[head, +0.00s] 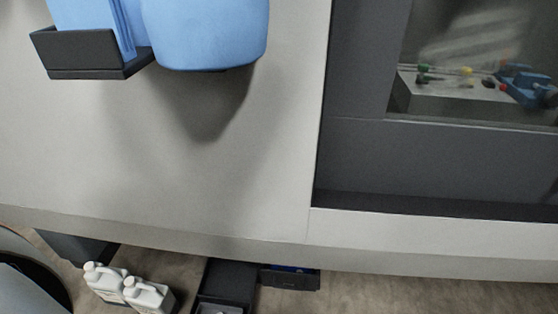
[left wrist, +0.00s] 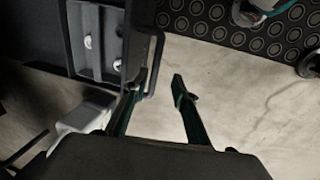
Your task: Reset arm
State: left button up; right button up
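My left gripper (left wrist: 163,92) shows in the left wrist view with its two dark green fingers spread apart. It is open, and no object is between the fingertips. A pale floor lies behind the gap. The left finger is close to a dark frame with a handle-like bar (left wrist: 155,68); I cannot tell whether they touch. Neither gripper shows in the head view, and my right gripper is not seen.
A pale wall panel carries a blue container (head: 205,35) and a black holder (head: 85,55). A window (head: 480,70) is at the right. White jugs (head: 148,296) and a dark bin (head: 228,280) stand on the floor. A patterned mat (left wrist: 240,22) lies at the wrist view's top.

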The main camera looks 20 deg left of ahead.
pick_arm(q)
jog(key=shift+w+f, duration=0.3)
jog(key=shift+f, duration=0.55)
jog(key=shift+w+f, duration=0.3)
jog(key=shift+f, duration=0.5)
jog(key=shift+w+f, duration=0.3)
jog(key=shift+f, duration=0.55)
